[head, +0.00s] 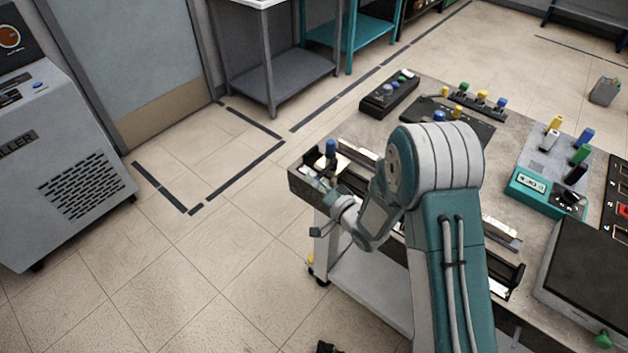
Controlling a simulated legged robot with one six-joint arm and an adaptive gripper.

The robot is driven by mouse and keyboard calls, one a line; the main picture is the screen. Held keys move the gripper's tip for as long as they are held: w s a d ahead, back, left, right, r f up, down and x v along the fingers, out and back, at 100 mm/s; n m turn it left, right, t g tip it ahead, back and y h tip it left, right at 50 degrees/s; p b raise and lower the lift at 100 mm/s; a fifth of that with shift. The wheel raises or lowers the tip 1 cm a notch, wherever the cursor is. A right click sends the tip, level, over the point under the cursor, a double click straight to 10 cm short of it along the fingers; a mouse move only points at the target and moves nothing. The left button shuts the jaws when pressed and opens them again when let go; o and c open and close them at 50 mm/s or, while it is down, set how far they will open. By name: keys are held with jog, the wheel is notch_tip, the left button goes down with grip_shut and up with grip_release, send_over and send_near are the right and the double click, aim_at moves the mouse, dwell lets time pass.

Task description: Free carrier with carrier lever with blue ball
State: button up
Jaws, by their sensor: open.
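A blue-topped lever (330,147) stands upright at the near left corner of the bench. It rises from a pale metal carrier (338,163) in a dark rail frame. It is the only blue-topped lever I see on this rail; its ball shape is too small to make out. My gripper (319,208) is open at the bench's left edge, in front of and below the lever, apart from the blue top. My arm hides much of the rail's middle, and the fingers show only in part.
The bench (465,85) also carries a black box with knobs (388,95), a teal meter (532,183) beside coloured posts, and a dark panel (590,270) at right. A grey chiller cabinet (60,150) stands at left. The floor between is clear.

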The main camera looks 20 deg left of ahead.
jog(key=shift+w+a, duration=0.15)
jog(key=shift+a, duration=0.15)
